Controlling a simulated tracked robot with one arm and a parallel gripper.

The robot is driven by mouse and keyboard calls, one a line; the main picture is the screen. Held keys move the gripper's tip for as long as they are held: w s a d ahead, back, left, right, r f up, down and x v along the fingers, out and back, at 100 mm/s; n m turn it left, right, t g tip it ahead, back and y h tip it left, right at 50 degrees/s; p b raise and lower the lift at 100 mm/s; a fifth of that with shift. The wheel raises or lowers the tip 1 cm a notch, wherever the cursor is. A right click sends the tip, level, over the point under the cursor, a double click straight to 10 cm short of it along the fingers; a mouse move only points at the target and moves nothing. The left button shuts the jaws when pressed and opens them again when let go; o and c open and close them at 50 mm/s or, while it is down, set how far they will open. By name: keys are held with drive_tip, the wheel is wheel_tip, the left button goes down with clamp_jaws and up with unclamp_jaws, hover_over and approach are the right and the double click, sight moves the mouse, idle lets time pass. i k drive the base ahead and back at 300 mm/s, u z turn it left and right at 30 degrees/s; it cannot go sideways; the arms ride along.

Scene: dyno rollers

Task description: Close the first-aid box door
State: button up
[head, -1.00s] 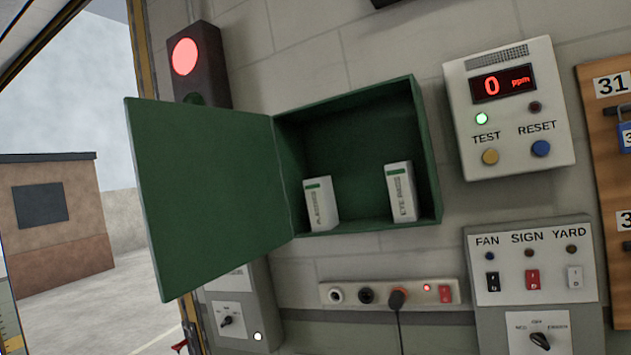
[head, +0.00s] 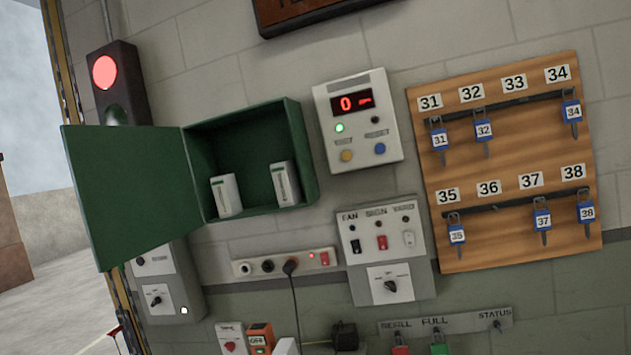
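The green first-aid box (head: 309,160) is fixed to the grey block wall, left of the middle in the head view. Its green door (head: 128,190) is hinged on the box's left side and stands wide open, swung out to the left. Inside the box, a white carton (head: 226,196) stands at the left and another white carton (head: 285,184) at the right. My gripper is not in the picture, so its state does not show.
A ppm gas panel (head: 357,125) is right of the box, with a FAN/SIGN/YARD switch panel (head: 381,235) below it. A socket strip (head: 283,264) runs under the box. A red signal lamp (head: 104,72) is above the door. A wooden key board (head: 500,165) hangs at right.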

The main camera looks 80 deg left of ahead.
sight(135, 189)
drive_tip(key=z, duration=0.05)
drive_tip(key=k, duration=2)
drive_tip(key=u, duration=1.75)
drive_tip(key=i, duration=1)
drive_tip(key=u, duration=0.2)
